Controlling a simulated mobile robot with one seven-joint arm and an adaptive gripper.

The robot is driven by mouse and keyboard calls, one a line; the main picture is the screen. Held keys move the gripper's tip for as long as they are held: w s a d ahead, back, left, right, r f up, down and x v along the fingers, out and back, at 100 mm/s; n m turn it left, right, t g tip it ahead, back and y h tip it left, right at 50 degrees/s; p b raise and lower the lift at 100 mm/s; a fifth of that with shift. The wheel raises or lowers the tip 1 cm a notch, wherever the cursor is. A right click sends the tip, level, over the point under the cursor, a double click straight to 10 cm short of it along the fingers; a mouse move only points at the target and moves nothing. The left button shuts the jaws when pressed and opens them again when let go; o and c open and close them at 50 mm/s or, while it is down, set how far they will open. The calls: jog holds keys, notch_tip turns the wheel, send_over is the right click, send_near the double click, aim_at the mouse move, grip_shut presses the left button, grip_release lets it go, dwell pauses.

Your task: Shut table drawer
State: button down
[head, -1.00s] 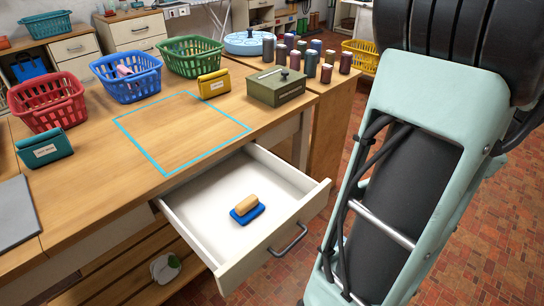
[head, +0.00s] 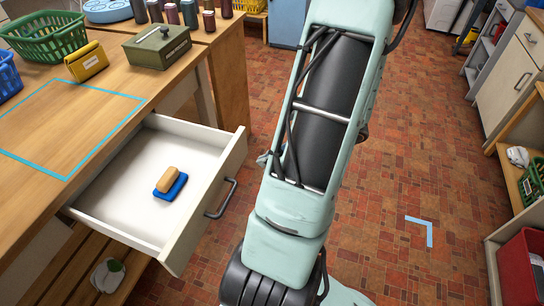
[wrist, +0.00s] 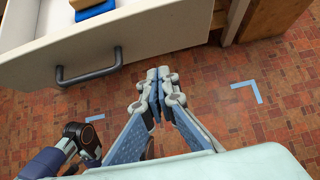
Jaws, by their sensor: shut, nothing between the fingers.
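The table drawer (head: 146,190) is pulled well out from the wooden table (head: 75,90). A brush with a tan top and blue base (head: 170,182) lies inside it. The drawer's dark bar handle (head: 221,199) is on its front panel. In the wrist view the drawer front (wrist: 140,42) and handle (wrist: 89,67) show at the upper left. My gripper (wrist: 157,90) is shut and empty, just in front of the drawer front and to the right of the handle, apart from the handle.
A green box (head: 157,46), a yellow pouch (head: 86,62) and a green basket (head: 45,36) stand on the table. Brick-tiled floor (head: 390,190) is open to the right. A red bin (head: 522,265) stands at the far right.

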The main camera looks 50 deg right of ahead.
aim_at(235, 164)
jog(key=w+f, duration=0.1)
jog(key=w, duration=0.1)
jog(key=w+a+f, duration=0.1)
jog(key=w, duration=0.1)
jog(key=w+a+f, duration=0.1)
jog(key=w, duration=0.1)
jog(key=shift+f, duration=0.1)
jog(key=shift+w+a, duration=0.2)
jog(key=shift+w, duration=0.2)
jog(key=shift+b, duration=0.3)
jog(key=w+a, duration=0.4)
jog(key=w, duration=0.7)
jog(key=w+a, duration=0.4)
jog(key=w, duration=0.7)
jog(key=w+a, duration=0.4)
jog(key=w, duration=0.7)
jog(key=shift+w+a, duration=0.15)
jog(key=shift+w, duration=0.25)
jog(key=shift+r, duration=0.2)
jog(key=shift+w+r, duration=0.1)
